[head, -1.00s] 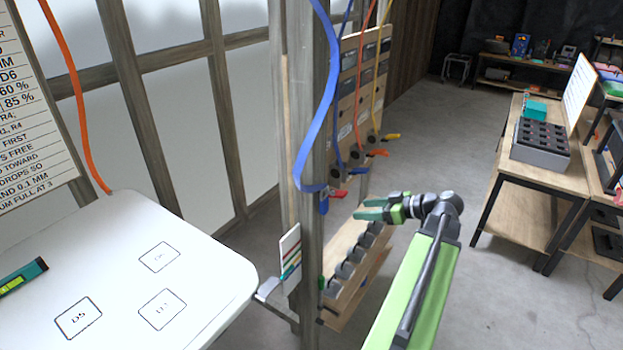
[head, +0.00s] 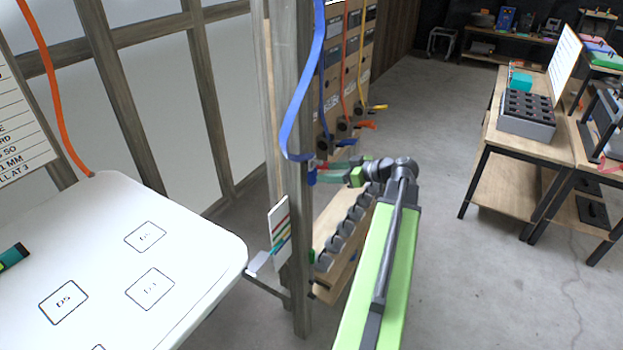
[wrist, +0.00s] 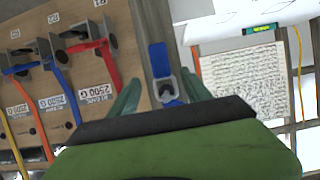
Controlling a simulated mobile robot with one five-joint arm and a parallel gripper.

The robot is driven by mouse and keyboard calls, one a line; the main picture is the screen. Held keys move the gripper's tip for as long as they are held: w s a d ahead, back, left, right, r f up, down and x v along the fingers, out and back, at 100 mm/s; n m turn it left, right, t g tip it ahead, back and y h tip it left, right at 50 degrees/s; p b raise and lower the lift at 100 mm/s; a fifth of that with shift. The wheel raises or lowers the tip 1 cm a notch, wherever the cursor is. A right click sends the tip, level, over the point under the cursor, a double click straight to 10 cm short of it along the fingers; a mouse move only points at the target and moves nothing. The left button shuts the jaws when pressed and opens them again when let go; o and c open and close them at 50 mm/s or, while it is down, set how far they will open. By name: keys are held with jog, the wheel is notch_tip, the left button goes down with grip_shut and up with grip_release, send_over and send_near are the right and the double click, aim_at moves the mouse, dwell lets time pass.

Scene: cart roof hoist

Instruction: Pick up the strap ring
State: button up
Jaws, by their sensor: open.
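The blue strap (head: 290,110) hangs down beside the upright post, and its end is next to my fingertips in the head view. In the wrist view a grey strap ring (wrist: 166,86) sits at the end of the blue strap (wrist: 157,57), with a dark opening. My gripper (head: 325,172) is open, its teal fingers pointing left at the strap end. In the wrist view one finger shows on each side of the ring, apart from it. In the head view the ring is too small to make out clearly.
The post (head: 295,215) stands close beside the strap. A wooden rack with several dark round holders (head: 343,235) lies below my gripper. A board with blue, red and yellow straps (head: 345,80) is behind. The white table (head: 200,265) is at left; open floor lies right.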

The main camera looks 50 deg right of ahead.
aim_at(312, 171)
jog(key=b+x, duration=0.1)
jog(key=x, duration=0.1)
jog(key=b+x, duration=0.1)
jog(key=x, duration=0.2)
jog(key=shift+a+f+b, duration=0.1)
jog(key=shift+f+b, duration=0.2)
jog(key=shift+f, duration=0.05)
jog(key=shift+s, duration=0.15)
jog(key=shift+c, duration=0.7)
grip_shut()
